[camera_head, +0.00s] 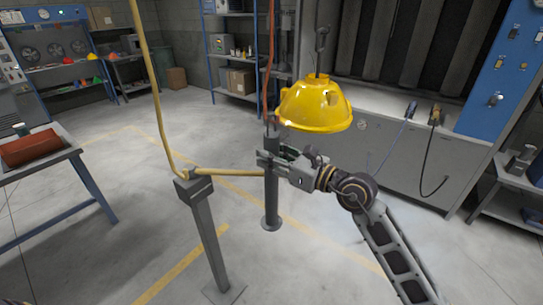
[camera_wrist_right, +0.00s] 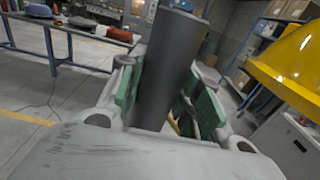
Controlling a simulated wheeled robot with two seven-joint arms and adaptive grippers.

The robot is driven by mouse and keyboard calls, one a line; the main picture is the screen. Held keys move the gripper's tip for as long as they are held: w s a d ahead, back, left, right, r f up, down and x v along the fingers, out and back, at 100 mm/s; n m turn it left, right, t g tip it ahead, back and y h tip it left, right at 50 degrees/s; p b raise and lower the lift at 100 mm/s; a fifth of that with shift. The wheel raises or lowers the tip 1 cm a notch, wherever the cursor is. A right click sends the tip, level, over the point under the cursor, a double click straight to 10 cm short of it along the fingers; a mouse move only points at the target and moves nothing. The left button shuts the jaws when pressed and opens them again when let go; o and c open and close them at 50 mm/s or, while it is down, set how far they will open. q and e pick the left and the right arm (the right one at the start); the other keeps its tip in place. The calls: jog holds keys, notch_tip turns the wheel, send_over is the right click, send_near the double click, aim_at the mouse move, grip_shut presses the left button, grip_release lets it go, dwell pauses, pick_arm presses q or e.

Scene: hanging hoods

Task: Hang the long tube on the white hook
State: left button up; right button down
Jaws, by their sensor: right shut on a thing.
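The long tube (camera_head: 271,190) is a dark grey, upright cylinder with a flared lower end in the head view. My right gripper (camera_head: 270,160) is shut on its upper part, from the right side. In the right wrist view the tube (camera_wrist_right: 168,65) stands slightly tilted between the green finger pads of the gripper (camera_wrist_right: 160,110). An orange-red cord (camera_head: 270,70) runs upward above the tube's top. I cannot pick out a white hook in either view. My left gripper is not in view.
A yellow hood (camera_head: 316,105) hangs close to the right of the tube, above my right wrist. A yellow pipe (camera_head: 157,90) and a grey post (camera_head: 208,240) stand to the left; a yellow bar (camera_head: 230,172) reaches toward the tube. A table (camera_head: 60,165) is far left.

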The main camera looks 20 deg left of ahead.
jog(key=shift+r+p, duration=0.8)
jog(key=shift+r, duration=0.35)
jog(key=shift+v, duration=1.85)
dwell(0.4)
jog(key=shift+b+v, duration=0.55)
jog(key=shift+v, duration=0.8)
jog(key=b, duration=0.3)
send_near(278, 151)
jog(key=shift+s+d+r, duration=0.1)
jog(key=shift+s+d, duration=0.05)
jog(key=shift+d, duration=0.25)
jog(key=shift+s+d+r, duration=0.15)
jog(key=shift+d, duration=0.25)
jog(key=shift+f, duration=0.1)
